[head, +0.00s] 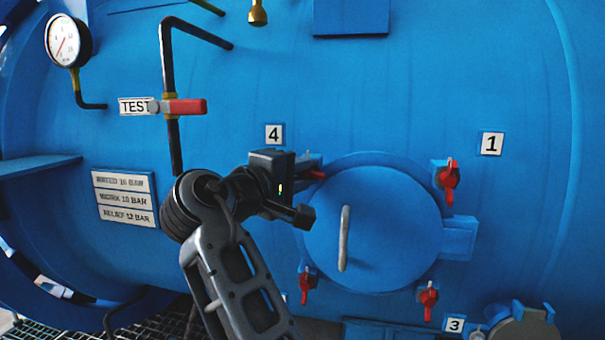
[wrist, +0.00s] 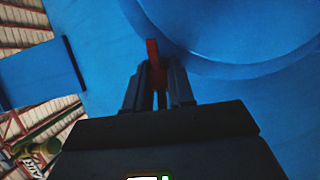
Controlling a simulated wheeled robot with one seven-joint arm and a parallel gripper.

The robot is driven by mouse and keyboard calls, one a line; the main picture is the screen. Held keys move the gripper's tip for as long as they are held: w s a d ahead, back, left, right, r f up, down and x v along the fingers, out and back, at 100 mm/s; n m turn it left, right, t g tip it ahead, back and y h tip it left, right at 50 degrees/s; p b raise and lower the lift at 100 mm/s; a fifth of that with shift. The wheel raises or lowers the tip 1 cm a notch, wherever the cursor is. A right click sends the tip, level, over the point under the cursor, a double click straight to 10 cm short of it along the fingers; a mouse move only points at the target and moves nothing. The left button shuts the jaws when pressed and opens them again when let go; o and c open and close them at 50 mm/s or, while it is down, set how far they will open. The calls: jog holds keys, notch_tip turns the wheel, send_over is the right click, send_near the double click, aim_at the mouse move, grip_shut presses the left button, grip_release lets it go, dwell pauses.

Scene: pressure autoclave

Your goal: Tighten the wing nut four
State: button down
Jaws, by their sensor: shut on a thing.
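The red wing nut four (head: 316,174) is at the upper left of the round blue hatch door (head: 372,240), below the plate marked 4 (head: 274,134). My gripper (head: 304,168) reaches it from the left and covers part of it in the head view. In the wrist view the wing nut (wrist: 153,52) stands between the two dark fingers of my gripper (wrist: 159,85), and they are shut on it. Its tip sticks out past the fingers, beside the hatch rim. Its stud and base are hidden.
Other red wing nuts sit at the upper right (head: 449,178), lower right (head: 428,298) and lower left (head: 307,282) of the hatch. The door has a grey handle (head: 344,238). A red-handled test valve (head: 184,106) and pipe stand left of my arm, with a gauge (head: 67,41) beyond.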

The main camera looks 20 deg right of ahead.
jog(key=m, duration=0.1)
jog(key=m+y, duration=0.1)
jog(key=m, duration=0.2)
jog(key=shift+d+r+y, duration=0.1)
jog(key=shift+r+y, duration=0.15)
jog(key=shift+y, duration=0.15)
jog(key=m+y, duration=0.1)
jog(key=m, duration=0.2)
jog(key=shift+y, duration=0.4)
jog(key=m+y, duration=0.2)
jog(key=m, duration=0.1)
jog(key=shift+d+t+b, duration=0.1)
jog(key=shift+t+b, duration=0.2)
jog(key=shift+m+t+y+b, duration=0.4)
jog(key=shift+m+y, duration=0.2)
jog(key=shift+m, duration=0.7)
jog(key=shift+d, duration=0.1)
jog(key=c, duration=1.1)
grip_release()
jog(key=shift+o, duration=0.7)
jog(key=shift+s, duration=0.1)
